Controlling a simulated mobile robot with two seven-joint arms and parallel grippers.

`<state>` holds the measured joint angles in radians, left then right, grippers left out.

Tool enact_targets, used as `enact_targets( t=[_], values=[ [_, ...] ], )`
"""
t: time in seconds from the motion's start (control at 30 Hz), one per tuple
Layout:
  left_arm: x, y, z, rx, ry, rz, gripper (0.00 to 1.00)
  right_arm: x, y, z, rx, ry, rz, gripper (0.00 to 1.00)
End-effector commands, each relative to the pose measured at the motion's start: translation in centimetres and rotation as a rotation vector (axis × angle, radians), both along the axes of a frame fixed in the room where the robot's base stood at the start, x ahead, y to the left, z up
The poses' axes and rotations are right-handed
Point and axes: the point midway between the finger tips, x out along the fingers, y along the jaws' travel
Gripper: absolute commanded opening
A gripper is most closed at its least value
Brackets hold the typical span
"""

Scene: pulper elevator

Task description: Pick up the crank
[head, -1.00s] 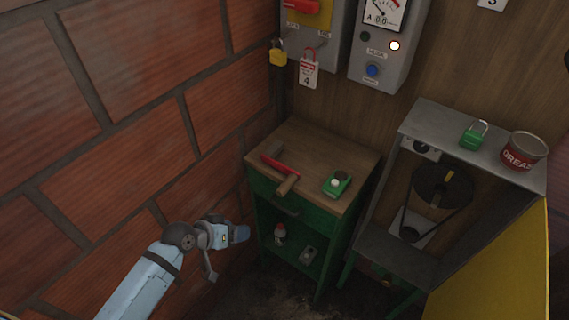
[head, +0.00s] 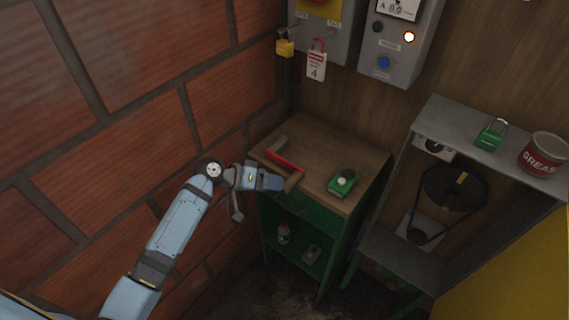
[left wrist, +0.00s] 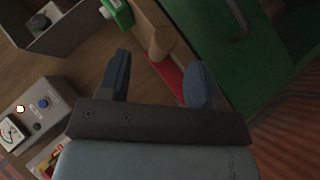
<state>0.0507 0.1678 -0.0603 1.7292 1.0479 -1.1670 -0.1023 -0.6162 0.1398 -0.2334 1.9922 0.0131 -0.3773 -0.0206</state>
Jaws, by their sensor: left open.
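The crank (head: 287,163) has a red arm, a dark grey end and a wooden handle, and lies on the wooden top of the green workbench (head: 317,157). My left gripper (head: 272,182) is at the bench's left front edge, close to the wooden handle. In the left wrist view, my left gripper (left wrist: 158,62) is open, and the crank's wooden handle (left wrist: 161,42) and red arm show beyond and between its fingers. I cannot tell whether it touches the crank. My right gripper is in neither view.
A green box (head: 341,182) with a pale knob sits right of the crank. A brick wall (head: 120,130) stands close on the left. A grey belt-drive housing (head: 440,120) with a green padlock (head: 491,134) and grease can (head: 543,153) stands right. A control box (head: 395,45) hangs behind.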

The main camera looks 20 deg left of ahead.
Motion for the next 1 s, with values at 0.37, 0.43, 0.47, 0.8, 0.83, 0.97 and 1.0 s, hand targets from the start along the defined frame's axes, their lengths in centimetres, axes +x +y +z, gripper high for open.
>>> enact_targets(
  t=[0.37,0.43,0.47,0.8,0.83,0.97,1.0],
  values=[
    [2.8,-3.3,-2.1,-0.003,0.001,0.001,0.59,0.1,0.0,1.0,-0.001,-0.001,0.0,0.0],
    [2.9,-3.5,-2.4,-0.001,0.001,0.001,0.59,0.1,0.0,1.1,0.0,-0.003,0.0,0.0],
    [2.9,-3.5,-2.5,0.0,0.001,0.001,0.59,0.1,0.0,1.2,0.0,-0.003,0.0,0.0],
    [2.9,-3.5,-2.5,0.001,0.0,0.001,0.24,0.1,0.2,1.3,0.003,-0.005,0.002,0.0],
    [2.9,-3.5,-2.5,0.001,0.0,0.001,0.18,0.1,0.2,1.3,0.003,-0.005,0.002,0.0],
    [3.0,-3.5,-2.4,0.0,-0.002,0.001,0.0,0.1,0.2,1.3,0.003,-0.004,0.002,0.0],
    [3.0,-3.5,-2.4,0.0,-0.002,0.001,0.0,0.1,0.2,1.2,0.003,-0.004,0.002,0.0]
  ],
)
